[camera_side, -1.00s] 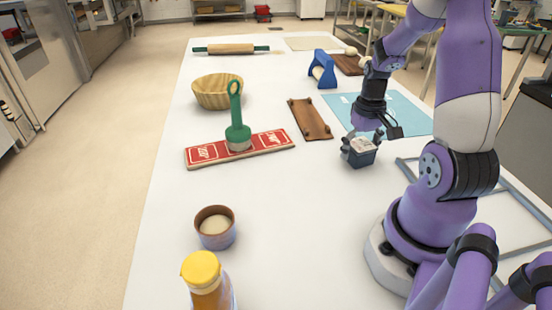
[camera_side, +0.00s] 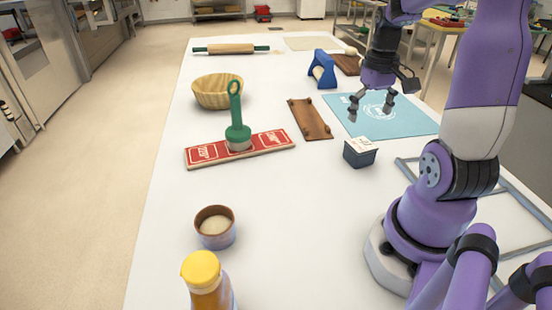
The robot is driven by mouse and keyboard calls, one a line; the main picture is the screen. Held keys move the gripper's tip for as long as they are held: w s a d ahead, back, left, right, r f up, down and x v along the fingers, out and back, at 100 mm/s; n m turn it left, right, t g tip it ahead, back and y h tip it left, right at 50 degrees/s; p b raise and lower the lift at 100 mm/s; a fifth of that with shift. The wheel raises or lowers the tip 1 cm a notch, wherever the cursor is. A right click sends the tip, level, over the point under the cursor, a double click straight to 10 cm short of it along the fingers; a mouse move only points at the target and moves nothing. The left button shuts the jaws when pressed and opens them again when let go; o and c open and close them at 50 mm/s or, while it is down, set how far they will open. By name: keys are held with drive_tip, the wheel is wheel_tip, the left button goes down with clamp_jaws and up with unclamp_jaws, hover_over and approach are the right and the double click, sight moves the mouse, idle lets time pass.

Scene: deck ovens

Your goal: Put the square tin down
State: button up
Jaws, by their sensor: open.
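The square tin (camera_side: 360,153) is a small dark grey box with a pale top that bears some print. It stands upright on the white table, just in front of the blue mat (camera_side: 402,122) and apart from it. My gripper (camera_side: 371,112) is open and empty. It hangs above the mat, higher than the tin and behind it, and does not touch it.
A brown wooden board (camera_side: 309,119) lies left of the tin. A red board (camera_side: 210,153) with a green-handled tool (camera_side: 236,130) lies further left. A grey metal frame (camera_side: 515,190) lies at right. The table in front of the tin is clear.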

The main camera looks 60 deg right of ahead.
drive_tip(key=w+a+r+n+t, duration=0.1)
drive_tip(key=a+r+n+t, duration=0.1)
drive_tip(key=a, duration=0.8)
drive_tip(key=w+a+r+n+t, duration=0.2)
drive_tip(key=a+r+n+t, duration=0.1)
drive_tip(key=a, duration=0.8)
drive_tip(key=shift+a+r+n+t, duration=0.15)
drive_tip(key=shift+r+n+t, duration=0.15)
drive_tip(key=shift+r+n, duration=0.55)
drive_tip(key=shift+w, duration=0.1)
